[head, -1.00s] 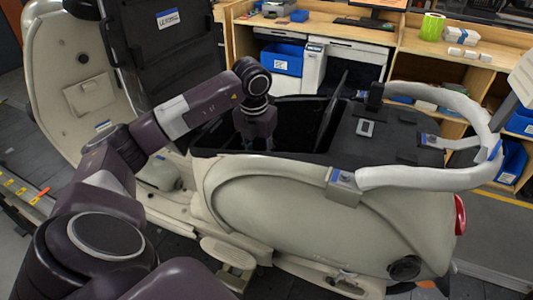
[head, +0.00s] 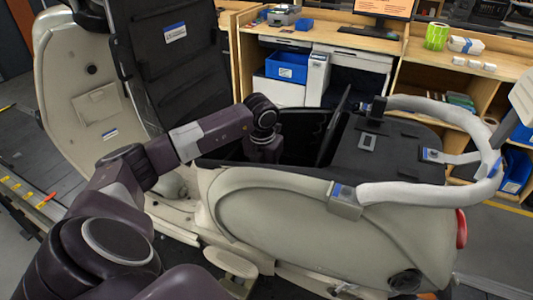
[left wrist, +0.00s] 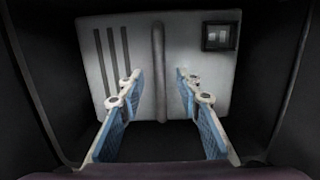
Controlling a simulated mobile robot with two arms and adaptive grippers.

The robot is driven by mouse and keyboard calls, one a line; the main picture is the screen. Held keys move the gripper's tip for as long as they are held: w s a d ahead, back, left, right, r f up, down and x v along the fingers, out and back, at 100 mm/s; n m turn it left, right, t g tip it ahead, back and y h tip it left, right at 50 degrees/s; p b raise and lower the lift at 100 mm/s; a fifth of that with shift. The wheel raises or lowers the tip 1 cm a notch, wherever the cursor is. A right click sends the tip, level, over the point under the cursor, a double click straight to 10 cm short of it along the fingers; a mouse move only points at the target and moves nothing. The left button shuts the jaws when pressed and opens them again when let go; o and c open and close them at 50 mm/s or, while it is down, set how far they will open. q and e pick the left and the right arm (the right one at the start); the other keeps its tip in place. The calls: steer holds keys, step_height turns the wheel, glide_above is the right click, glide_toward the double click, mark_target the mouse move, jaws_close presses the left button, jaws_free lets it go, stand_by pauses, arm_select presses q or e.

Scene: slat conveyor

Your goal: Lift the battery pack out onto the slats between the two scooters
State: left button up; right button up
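The pale battery pack (left wrist: 200,100) sits in the dark bay of the nearer scooter, seen from above in the left wrist view. It has a raised grey bar (left wrist: 158,60) down its middle, dark slots at left and a small dark window at right. My left gripper (left wrist: 158,80) is open, its blue-padded fingers on either side of the bar with gaps; contact is not visible. In the head view my left wrist reaches into the open bay of the cream scooter (head: 330,225), and the fingers and pack are hidden. My right gripper is out of view.
The bay's walls (left wrist: 35,90) are close around the gripper. A padded rail (head: 430,192) curves round the nearer scooter's rear. A wooden bench (head: 340,45) stands behind.

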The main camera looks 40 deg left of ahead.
arm_select(q)
steer(key=shift+f, duration=0.1)
stand_by(0.3)
jaws_close()
steer(key=shift+w, duration=0.15)
